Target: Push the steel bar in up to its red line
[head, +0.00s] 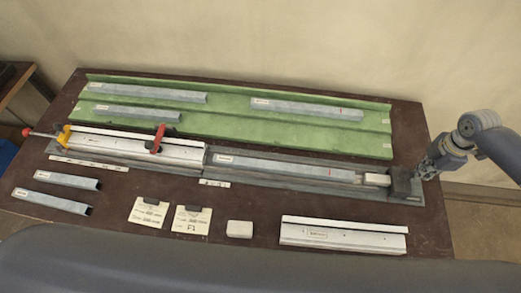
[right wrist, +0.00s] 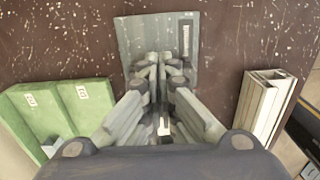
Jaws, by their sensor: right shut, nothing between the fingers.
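The steel bar (head: 285,167) lies in a grey channel right of the white clamp fixture (head: 140,148). Its left end meets the fixture's right end; how far it reaches inside is hidden. Its red line (head: 331,174) shows toward its right end, well clear of the fixture. My left gripper is out of view.
A green tray (head: 230,132) with several grey bars lies behind the fixture. Two short bars (head: 55,197), two cards (head: 148,212), a white block (head: 239,229) and a white profile (head: 343,235) lie in front. A red clamp handle (head: 158,138) stands on the fixture.

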